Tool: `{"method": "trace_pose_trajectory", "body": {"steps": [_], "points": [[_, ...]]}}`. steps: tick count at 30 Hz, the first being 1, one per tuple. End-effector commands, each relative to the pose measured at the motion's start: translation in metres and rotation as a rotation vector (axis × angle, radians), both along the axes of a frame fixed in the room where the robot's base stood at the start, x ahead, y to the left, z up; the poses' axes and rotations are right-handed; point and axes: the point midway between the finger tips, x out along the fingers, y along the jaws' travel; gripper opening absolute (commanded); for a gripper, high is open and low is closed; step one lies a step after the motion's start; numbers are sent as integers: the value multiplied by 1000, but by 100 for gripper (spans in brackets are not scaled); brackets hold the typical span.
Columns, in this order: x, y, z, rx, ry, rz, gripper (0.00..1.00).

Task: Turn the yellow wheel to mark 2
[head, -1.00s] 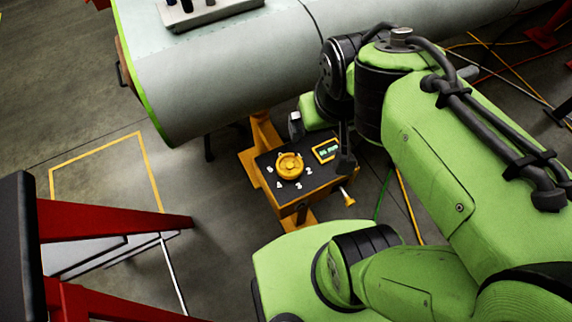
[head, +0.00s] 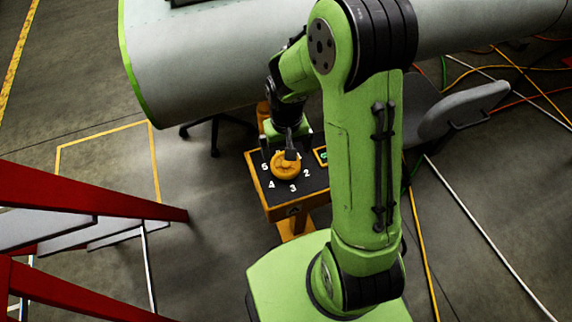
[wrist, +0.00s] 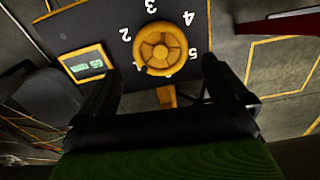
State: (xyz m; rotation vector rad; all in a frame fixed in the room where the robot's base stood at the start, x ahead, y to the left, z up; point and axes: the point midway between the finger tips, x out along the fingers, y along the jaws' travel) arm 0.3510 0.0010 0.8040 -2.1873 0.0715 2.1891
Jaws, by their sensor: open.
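The yellow wheel (head: 285,165) sits on the dark top of a yellow-edged box (head: 305,190); it also shows whole in the wrist view (wrist: 160,47). White numerals ring it; in the wrist view 2 (wrist: 125,34), 3, 4 and 5 are readable. A small dark spot (wrist: 145,70) is at its lower left rim there, near a partly hidden numeral. My gripper (wrist: 160,85) is open and empty, its fingers spread wider than the wheel, which lies just beyond the tips. In the head view my gripper (head: 289,147) overlaps the wheel's far side; contact cannot be told.
A lit green display (wrist: 90,65) is beside the wheel on the box top. A large grey wing section (head: 200,75) is behind the box. Red frame beams (head: 90,190) stand at left, a grey chair (head: 460,110) at right. Cables cross the floor at right.

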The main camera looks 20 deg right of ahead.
Motion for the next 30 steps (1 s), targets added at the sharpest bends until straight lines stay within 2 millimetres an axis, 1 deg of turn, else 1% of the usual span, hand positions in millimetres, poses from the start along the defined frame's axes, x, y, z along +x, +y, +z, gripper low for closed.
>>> {"method": "trace_pose_trajectory", "body": {"steps": [1,3,7,9,12,18,19,24,27,30], "points": [[-1,0,-18,0,4,0,100],[-1,0,-35,1,4,0,100],[-1,0,-57,1,2,0,100],[-1,0,-64,0,2,0,100],[0,0,-68,0,0,0,100],[0,0,-67,0,-1,0,100],[0,0,-67,0,-1,0,98],[0,0,-67,0,-1,0,72],[0,0,-67,0,-1,0,59],[0,0,-67,0,-1,-3,59]]}}
